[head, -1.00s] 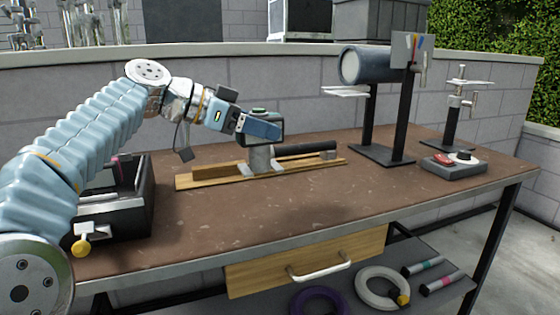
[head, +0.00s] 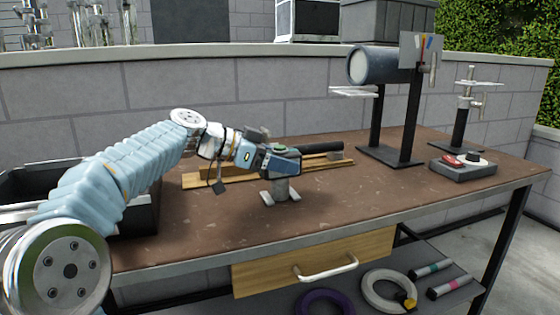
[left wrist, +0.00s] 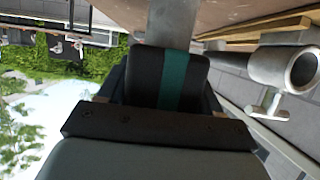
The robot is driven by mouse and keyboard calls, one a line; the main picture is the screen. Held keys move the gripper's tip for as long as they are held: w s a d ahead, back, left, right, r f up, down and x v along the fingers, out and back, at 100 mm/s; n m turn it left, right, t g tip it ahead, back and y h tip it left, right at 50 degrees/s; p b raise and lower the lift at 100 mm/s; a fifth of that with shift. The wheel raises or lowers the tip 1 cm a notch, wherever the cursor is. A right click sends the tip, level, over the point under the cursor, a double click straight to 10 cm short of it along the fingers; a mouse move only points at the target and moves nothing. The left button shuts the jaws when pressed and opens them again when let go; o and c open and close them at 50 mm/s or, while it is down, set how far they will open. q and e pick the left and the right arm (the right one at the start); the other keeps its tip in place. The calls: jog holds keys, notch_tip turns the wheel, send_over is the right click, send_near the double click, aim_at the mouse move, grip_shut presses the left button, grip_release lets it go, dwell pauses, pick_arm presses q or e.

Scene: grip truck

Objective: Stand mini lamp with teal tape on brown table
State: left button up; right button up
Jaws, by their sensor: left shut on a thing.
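The mini lamp (head: 283,189) has a dark head with a green top and a grey post with splayed feet. My left gripper (head: 277,158) is shut on its head. The lamp looks upright, over the brown table (head: 380,190), in front of the wooden rail. I cannot tell whether its feet touch the table. In the left wrist view, the dark head with a teal tape band (left wrist: 173,82) lies between the fingers of my left gripper (left wrist: 165,90). My right gripper is not in view.
A wooden rail (head: 205,180) with a black tube (head: 310,147) lies behind the lamp. A dark bin (head: 145,212) is at the left. The front middle is clear.

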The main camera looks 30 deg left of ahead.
pick_arm(q)
jog(key=shift+f, duration=0.15)
jog(key=o, duration=1.4)
jog(key=shift+r+p, duration=0.3)
jog(key=shift+r, duration=0.05)
jog(key=v, duration=1.2)
jog(key=shift+f, duration=0.15)
